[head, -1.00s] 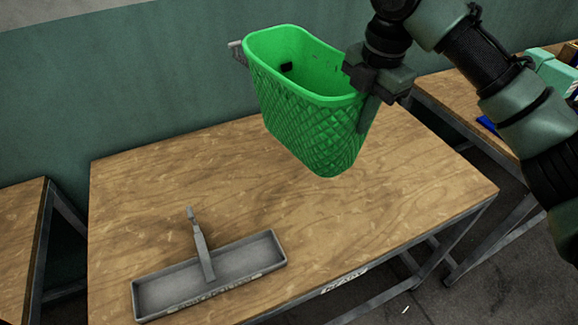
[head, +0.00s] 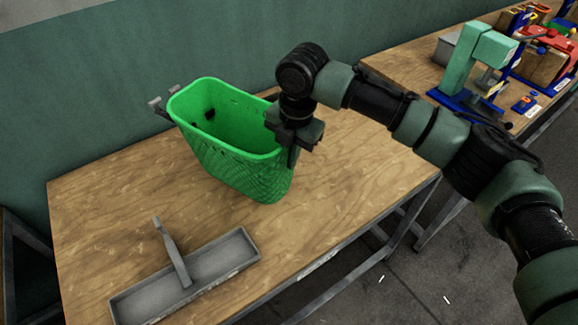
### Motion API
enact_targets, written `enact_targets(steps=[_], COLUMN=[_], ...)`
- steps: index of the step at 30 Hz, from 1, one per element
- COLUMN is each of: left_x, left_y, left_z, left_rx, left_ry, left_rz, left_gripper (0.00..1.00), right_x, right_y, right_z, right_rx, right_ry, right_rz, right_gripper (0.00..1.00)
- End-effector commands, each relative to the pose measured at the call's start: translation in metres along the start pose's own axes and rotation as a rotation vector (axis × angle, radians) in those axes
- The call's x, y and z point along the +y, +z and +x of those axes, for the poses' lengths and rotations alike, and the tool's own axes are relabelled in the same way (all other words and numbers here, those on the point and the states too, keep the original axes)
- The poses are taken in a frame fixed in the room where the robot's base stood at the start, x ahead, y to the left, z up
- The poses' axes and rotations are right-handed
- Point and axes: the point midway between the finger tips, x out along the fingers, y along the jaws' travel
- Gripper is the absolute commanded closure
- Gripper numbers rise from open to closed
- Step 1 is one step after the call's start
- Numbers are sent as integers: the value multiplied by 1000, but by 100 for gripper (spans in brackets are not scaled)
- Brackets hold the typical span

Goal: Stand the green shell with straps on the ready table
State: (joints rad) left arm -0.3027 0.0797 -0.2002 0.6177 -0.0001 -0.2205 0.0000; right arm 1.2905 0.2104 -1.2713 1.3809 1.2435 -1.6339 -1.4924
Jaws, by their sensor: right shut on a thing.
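The green shell (head: 235,165) is an open basket-like bin with a diamond-pattern wall. It is upright, over the far part of the wooden table (head: 350,180). I cannot tell whether its base touches the top. Grey fittings (head: 160,104) stick out at its left end; the straps are not clear. My right gripper (head: 286,140) is shut on the shell's right rim, and its fingertips are partly hidden. The table's front edge bears a small pale label (head: 318,265), too small to read surely.
A shallow grey tray (head: 240,245) with an upright grey handle-like piece lies at the table's front left. A second table (head: 400,65) at the back right holds a mint-green press (head: 468,65) and coloured parts. A green wall stands behind. The table's right part is clear.

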Motion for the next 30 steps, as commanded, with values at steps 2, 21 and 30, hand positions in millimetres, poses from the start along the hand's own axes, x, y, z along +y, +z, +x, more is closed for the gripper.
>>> enact_targets(steps=[2,21,30], left_x=[0,-1,-1], left_y=[-1,-6,-6], left_z=[-2,-12,-12], left_rx=[1,7,7], left_ry=[0,-1,-1], left_rz=[0,0,0], left_gripper=[28,28,28], right_x=[1,-4,-5], right_y=[0,0,0], right_z=[4,48,50], right_rx=[0,-2,-1], right_ry=[5,5,1], right_rz=[0,-1,0], right_gripper=[100,100,73])
